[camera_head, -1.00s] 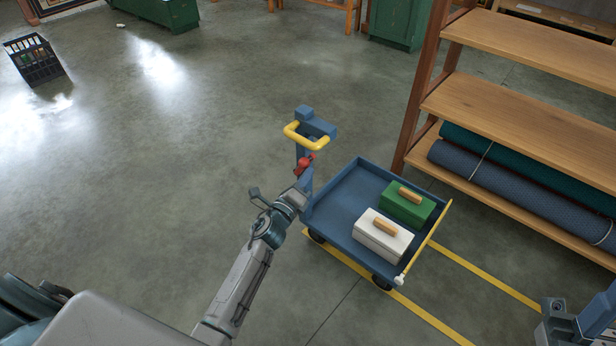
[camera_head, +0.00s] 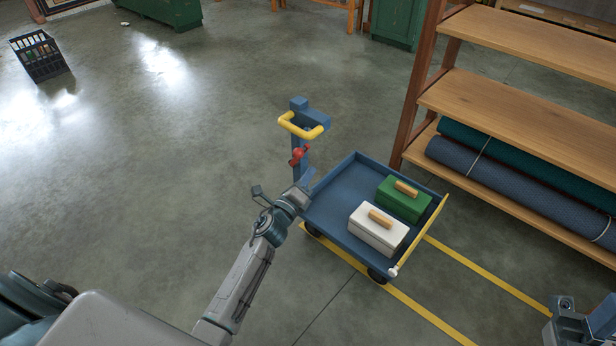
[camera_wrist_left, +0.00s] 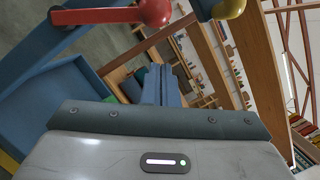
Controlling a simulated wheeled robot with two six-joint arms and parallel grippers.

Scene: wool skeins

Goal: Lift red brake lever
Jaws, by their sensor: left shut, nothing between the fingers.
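A blue cart (camera_head: 335,209) has an upright post at its left end with a yellow handle loop (camera_head: 303,126). The red brake lever (camera_head: 299,155) is on that post below the handle. In the left wrist view the red lever (camera_wrist_left: 97,17) crosses the top left and ends in a round red knob. My left gripper (camera_head: 306,178) is shut and empty, just below the lever with a small gap.
A green box (camera_head: 404,205) and a white box (camera_head: 378,235) sit on the cart bed. A wooden shelf (camera_head: 515,100) with rolled textiles stands right of the cart. Yellow lines mark the floor (camera_head: 425,315).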

